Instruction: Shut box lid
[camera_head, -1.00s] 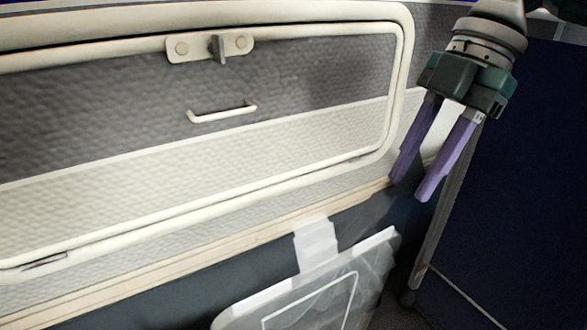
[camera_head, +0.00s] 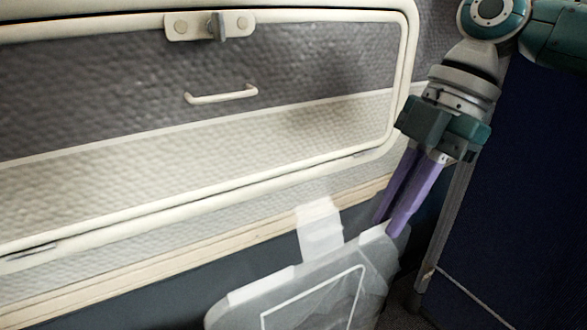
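A translucent whitish panel (camera_head: 300,288) with a pale raised outline stands at the bottom centre, and it looks like the raised lid of the box. A pale tab (camera_head: 318,230) sticks up from its top edge. The box body below is out of view. My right gripper (camera_head: 387,229) points down with its purple fingers by the lid's top right corner. A narrow gap shows between the fingers, with nothing seen in it. I cannot tell whether the fingers touch the lid. My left gripper is not in view.
A large cream-framed window or hatch (camera_head: 395,70) with a handle (camera_head: 222,95) and a latch (camera_head: 210,27) fills the wall behind. A cream ledge (camera_head: 200,255) runs below it. A dark blue panel (camera_head: 520,190) stands close on the right.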

